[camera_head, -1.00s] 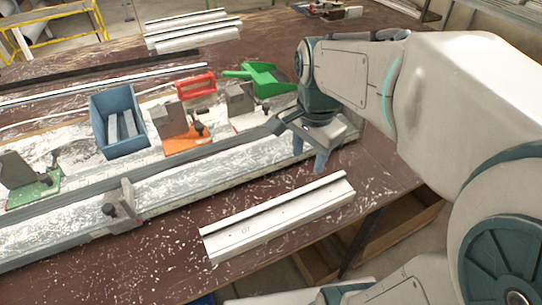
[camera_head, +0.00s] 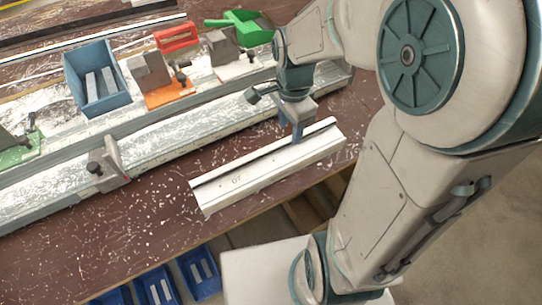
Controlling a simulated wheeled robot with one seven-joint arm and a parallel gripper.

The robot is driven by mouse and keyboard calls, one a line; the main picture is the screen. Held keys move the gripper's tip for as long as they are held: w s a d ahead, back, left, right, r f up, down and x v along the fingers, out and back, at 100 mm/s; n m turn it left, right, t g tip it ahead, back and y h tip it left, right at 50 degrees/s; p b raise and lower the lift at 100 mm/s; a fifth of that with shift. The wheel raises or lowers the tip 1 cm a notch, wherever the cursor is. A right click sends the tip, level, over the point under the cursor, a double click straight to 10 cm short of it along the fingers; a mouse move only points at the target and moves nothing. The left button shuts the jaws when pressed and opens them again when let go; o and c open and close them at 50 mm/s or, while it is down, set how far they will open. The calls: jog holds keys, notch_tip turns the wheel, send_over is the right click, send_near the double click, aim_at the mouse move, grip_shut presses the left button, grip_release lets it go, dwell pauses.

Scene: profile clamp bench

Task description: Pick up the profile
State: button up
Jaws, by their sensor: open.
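The white profile (camera_head: 250,172) lies on the brown bench near its front edge, tilted up to the right in the head view. It is a long grooved bar with a small mark on its side. My gripper (camera_head: 297,135) points down over the right half of the profile. Its blue-grey fingers are open and close to the profile's far side and top. I cannot tell whether they touch it or straddle it, as one finger is mostly hidden.
Behind the profile runs a long metal rail with a grey clamp stop (camera_head: 108,163). Beyond it stand a blue bin (camera_head: 97,78), an orange-based clamp (camera_head: 160,80), a red part (camera_head: 177,38) and a green scoop (camera_head: 243,27). Blue bins (camera_head: 200,272) sit below the bench front.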

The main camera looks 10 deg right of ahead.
aim_at(287, 138)
jog(key=f, duration=0.4)
jog(key=shift+w+f, duration=0.15)
jog(key=shift+w, duration=0.1)
grip_shut()
jog(key=shift+a, duration=0.1)
dwell(1.1)
